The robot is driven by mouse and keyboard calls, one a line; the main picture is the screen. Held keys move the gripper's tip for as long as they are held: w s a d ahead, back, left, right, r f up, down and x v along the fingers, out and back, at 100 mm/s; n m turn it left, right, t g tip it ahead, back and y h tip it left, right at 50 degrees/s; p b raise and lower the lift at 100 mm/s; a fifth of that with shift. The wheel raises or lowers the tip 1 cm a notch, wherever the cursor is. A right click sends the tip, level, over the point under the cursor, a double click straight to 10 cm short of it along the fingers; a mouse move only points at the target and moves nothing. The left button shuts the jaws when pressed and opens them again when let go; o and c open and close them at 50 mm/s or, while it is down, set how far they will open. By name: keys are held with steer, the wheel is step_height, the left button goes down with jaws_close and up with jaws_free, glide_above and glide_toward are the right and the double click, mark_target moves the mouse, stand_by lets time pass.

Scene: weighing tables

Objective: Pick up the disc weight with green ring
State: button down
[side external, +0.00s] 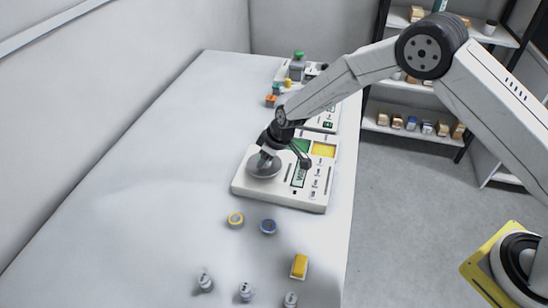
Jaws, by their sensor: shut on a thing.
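My gripper (267,153) points down at the round metal pan (264,171) of the near weighing scale (245,188). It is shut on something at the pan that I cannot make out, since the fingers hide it. I see no green ring there. A disc weight with a yellow ring (235,219) and a disc weight with a blue ring (268,227) lie on the white table in front of the scale, apart from my gripper.
A yellow block (299,266) and several small grey weights (246,291) stand near the front of the table (130,210). More small items, including an orange one (271,100), stand at the back. The table's left side is clear. Shelves (400,127) stand beyond its right edge.

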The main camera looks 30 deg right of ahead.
steer(key=shift+r, duration=0.15)
steer(key=shift+r, duration=0.75)
steer(key=s+d+r, duration=0.3)
steer(key=s+r, duration=0.8)
steer(key=s, duration=0.2)
steer(key=shift+s+d+r, duration=0.15)
steer(key=shift+s+d, duration=0.1)
steer(key=shift+d, duration=0.05)
steer(key=shift+d, duration=0.15)
